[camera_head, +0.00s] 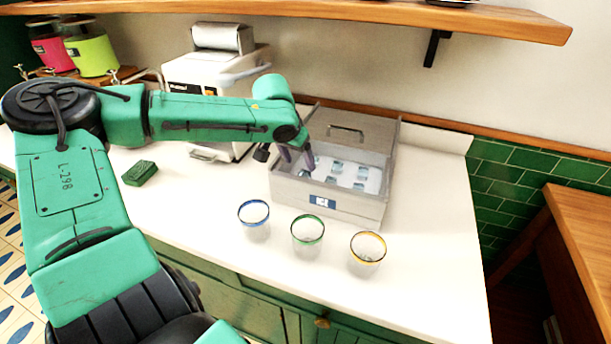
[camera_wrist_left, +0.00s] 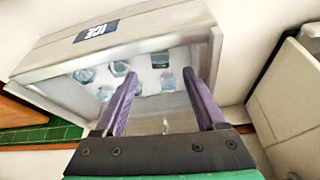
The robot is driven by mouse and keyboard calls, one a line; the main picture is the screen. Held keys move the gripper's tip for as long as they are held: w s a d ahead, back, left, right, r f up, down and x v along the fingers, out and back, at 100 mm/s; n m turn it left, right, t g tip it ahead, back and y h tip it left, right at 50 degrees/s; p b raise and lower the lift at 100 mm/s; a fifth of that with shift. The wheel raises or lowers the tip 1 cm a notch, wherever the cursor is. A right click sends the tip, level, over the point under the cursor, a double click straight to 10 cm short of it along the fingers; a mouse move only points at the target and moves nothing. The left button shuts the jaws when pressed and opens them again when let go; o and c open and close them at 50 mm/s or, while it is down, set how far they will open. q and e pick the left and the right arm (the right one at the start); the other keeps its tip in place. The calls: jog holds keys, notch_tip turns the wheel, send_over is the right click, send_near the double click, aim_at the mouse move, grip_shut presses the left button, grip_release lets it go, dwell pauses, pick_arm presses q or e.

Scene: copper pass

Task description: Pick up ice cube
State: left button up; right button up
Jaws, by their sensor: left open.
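A grey ice bin (camera_head: 352,211) with a blue label stands on the white counter, its lid raised at the back. Several pale blue ice cubes (camera_head: 360,186) lie spread over its white floor. My left gripper (camera_head: 297,163) points down at the left part of the bin's opening, open and empty. In the left wrist view, the two purple fingers (camera_wrist_left: 159,76) are apart, and an ice cube (camera_wrist_left: 167,82) shows between them. I cannot tell how far above the cubes the fingertips are. My right gripper is not in view.
Three glasses stand in front of the bin: blue-rimmed (camera_head: 254,220), green-rimmed (camera_head: 307,236) and yellow-rimmed (camera_head: 368,252). A white machine (camera_head: 205,75) stands behind my left arm. A green sponge (camera_head: 139,173) lies to the left. The counter right of the bin is clear.

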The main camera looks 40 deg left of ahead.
aim_at(304, 173)
pick_arm(q)
jog(key=x, duration=0.6)
jog(key=shift+w+f+p, duration=0.2)
jog(key=shift+f+p, duration=0.1)
jog(key=shift+p, duration=0.1)
grip_shut()
jog(key=shift+r, duration=0.15)
